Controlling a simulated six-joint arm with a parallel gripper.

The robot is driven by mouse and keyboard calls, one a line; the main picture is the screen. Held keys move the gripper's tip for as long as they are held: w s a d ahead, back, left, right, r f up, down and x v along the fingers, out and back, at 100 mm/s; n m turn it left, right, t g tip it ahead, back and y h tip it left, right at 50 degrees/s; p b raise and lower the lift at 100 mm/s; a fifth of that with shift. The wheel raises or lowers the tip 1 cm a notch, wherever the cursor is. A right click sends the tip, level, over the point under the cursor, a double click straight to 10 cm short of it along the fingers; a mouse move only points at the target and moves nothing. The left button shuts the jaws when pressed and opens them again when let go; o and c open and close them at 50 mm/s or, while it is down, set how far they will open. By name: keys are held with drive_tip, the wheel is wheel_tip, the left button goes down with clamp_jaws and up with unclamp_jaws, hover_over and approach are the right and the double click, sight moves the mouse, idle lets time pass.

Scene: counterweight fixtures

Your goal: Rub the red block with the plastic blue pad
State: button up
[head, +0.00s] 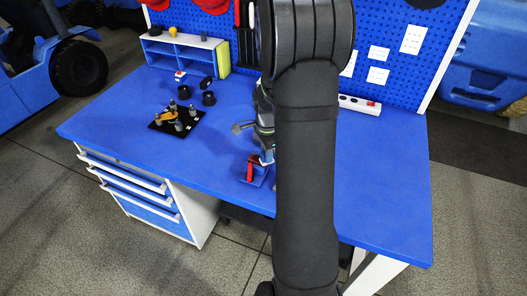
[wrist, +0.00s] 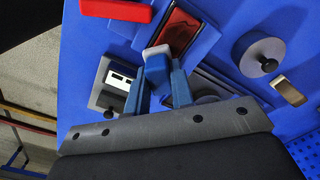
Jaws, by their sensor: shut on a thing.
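My gripper (wrist: 158,85) is shut on the blue pad (wrist: 156,68), which has a pale whitish end and sits between the two fingers in the wrist view. The red block (wrist: 181,31) is a glossy dark-red rectangle in a blue surround, just beyond the pad's pale end. The pad's end overlaps the block's near edge in the picture; I cannot tell whether they touch. In the head view my arm covers most of the gripper, and I cannot make out the block for certain.
A bright red bar (wrist: 117,10) lies left of the block. A grey disc (wrist: 262,57) and a metal cylinder (wrist: 288,92) are at right. A grey plate (wrist: 115,84) is at left. A black board with pegs (head: 178,120) stands farther left.

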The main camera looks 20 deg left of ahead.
drive_tip(key=shift+a, duration=3.15)
wheel_tip(320, 180, up, 8)
drive_tip(key=shift+a, duration=0.3)
